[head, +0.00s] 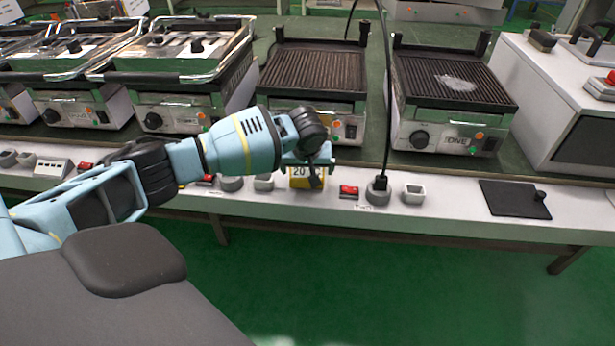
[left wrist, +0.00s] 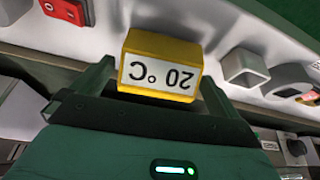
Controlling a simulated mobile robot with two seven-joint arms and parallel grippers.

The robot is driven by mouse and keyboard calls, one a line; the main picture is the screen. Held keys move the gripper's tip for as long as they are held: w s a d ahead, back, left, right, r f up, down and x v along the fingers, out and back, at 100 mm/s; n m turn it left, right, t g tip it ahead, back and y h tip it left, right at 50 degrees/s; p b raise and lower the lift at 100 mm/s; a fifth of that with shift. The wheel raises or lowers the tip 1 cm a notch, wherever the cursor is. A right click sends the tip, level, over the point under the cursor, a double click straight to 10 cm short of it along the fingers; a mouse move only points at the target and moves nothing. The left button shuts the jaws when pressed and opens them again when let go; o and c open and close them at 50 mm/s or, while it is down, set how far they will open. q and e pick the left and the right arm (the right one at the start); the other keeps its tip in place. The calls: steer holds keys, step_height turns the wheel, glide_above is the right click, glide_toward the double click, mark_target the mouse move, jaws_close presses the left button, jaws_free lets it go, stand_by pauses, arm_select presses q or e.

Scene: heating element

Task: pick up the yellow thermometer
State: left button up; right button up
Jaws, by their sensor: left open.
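The yellow thermometer (head: 307,178) sits at the front panel of the long workbench, with a white display reading 20 °C. In the left wrist view the thermometer (left wrist: 160,66) appears upside down, between the fingers and beyond the palm. My left gripper (head: 309,172) is open, with its fingers on either side of the thermometer. In the left wrist view my left gripper's fingers (left wrist: 155,88) flank it; whether they touch it I cannot tell. In the head view the gripper and wrist hide part of the thermometer. My right gripper is not in view.
Red switches (head: 349,191) and grey sockets (head: 413,194) line the panel beside the thermometer. A black cable plug (head: 380,183) stands in a socket to the right. Grills (head: 452,95) stand on the bench behind. A black plate (head: 514,199) lies further right.

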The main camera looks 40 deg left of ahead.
mark_target(307, 169)
arm_select(q)
steer(key=b+x, duration=0.1)
steer(key=x, duration=0.2)
steer(key=shift+f, duration=0.15)
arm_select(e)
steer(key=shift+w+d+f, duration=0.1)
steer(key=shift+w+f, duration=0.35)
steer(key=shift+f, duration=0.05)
arm_select(q)
steer(key=c, duration=0.9)
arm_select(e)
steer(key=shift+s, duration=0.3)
arm_select(q)
steer(key=shift+c, duration=0.2)
